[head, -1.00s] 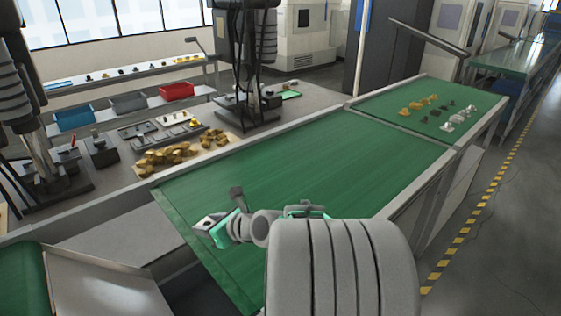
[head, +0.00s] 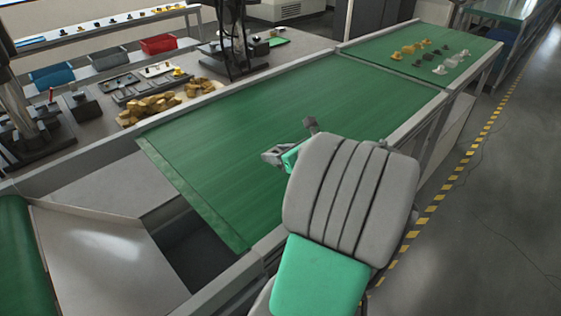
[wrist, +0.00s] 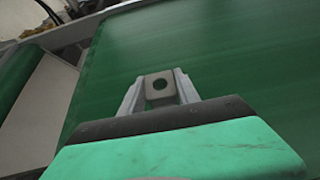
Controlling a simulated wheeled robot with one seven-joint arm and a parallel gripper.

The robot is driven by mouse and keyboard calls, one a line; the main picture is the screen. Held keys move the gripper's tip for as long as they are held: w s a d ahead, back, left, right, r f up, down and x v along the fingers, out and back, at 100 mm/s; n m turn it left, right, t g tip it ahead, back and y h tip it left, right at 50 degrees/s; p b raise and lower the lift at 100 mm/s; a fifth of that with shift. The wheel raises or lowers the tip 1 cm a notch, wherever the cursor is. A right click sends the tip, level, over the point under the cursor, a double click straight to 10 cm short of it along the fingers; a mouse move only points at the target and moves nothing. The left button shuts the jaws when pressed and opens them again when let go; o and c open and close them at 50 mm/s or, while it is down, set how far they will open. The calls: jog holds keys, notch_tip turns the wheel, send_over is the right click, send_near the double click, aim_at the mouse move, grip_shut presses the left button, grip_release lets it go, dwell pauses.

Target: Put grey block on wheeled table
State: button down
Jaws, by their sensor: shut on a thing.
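The grey block (wrist: 159,87) is a small grey piece with a round dark hole, seen in the wrist view between the two fingers. My gripper (wrist: 160,92) is shut on it and holds it over the green belt surface (wrist: 225,50). In the head view my gripper (head: 272,156) is over the green belt (head: 290,105), partly hidden behind my own arm. I cannot make out the block clearly there. I cannot identify a wheeled table for certain in either view.
A grey metal surface (head: 105,255) lies at the lower left beside the belt. Brass-coloured parts (head: 160,103) and trays (head: 145,87) lie on a bench beyond. Small pieces (head: 430,55) stand on the far green surface.

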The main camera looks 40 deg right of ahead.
aim_at(279, 171)
jog(key=shift+w+d+f, duration=0.2)
jog(key=shift+d+f, duration=0.5)
jog(key=shift+f, duration=1.65)
jog(key=shift+f, duration=0.1)
jog(key=c, duration=0.9)
grip_release()
jog(key=shift+f, duration=0.1)
jog(key=shift+s+d+r, duration=0.1)
jog(key=shift+s+r, duration=0.1)
jog(key=shift+r, duration=0.1)
jog(key=v, duration=1.1)
jog(key=shift+s+r, duration=0.1)
jog(key=shift+s, duration=0.2)
